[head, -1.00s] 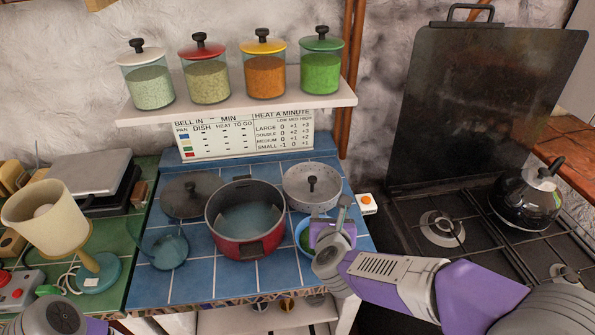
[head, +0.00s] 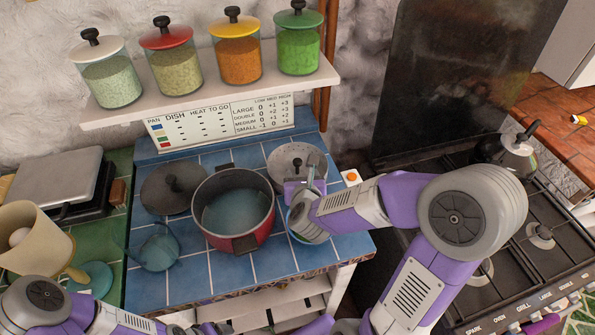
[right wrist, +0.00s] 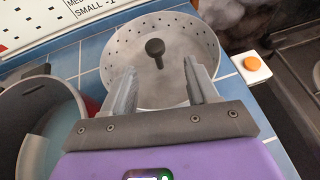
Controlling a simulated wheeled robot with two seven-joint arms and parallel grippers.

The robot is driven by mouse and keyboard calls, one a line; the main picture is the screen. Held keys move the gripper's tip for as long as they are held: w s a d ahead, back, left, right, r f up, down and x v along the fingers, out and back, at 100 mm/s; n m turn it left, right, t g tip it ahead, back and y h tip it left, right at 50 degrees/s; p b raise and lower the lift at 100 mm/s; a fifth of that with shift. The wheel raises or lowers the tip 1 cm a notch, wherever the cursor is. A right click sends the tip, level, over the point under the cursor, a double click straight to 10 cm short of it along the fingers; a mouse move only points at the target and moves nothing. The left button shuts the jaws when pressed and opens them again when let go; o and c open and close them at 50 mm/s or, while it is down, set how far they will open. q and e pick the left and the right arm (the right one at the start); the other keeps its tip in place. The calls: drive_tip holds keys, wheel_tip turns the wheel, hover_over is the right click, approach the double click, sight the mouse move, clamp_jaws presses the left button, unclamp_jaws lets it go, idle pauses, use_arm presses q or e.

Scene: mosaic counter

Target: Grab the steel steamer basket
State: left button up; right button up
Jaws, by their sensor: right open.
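The steel steamer basket (head: 289,157) is a round, pale grey perforated bowl with a dark knob at its centre. It sits at the back right of the blue tiled counter. In the right wrist view the basket (right wrist: 192,38) fills the upper middle, with its black knob (right wrist: 155,50) upright inside. My right gripper (head: 312,168) is open and empty at the basket's near right side. In the right wrist view its two fingers (right wrist: 158,88) point at the near rim, with the knob beyond and between them. My left arm shows at the bottom left; its fingers are not clearly seen.
A red pot (head: 258,226) stands just left of the basket, with a dark lid (head: 159,199) and a glass pan (head: 154,254) further left. A blue bowl (head: 291,224) is partly hidden under my right arm. A shelf with jars (head: 298,50) overhangs the back. The stove is right.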

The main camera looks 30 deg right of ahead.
sight(298, 165)
drive_tip(key=shift+w+d+p, duration=0.1)
drive_tip(key=shift+w+p, duration=0.5)
drive_tip(key=shift+p, duration=0.3)
drive_tip(key=x, duration=0.4)
drive_tip(key=shift+r+b, duration=0.1)
drive_tip(key=shift+b, duration=0.25)
clamp_jaws()
drive_tip(key=shift+r, duration=0.1)
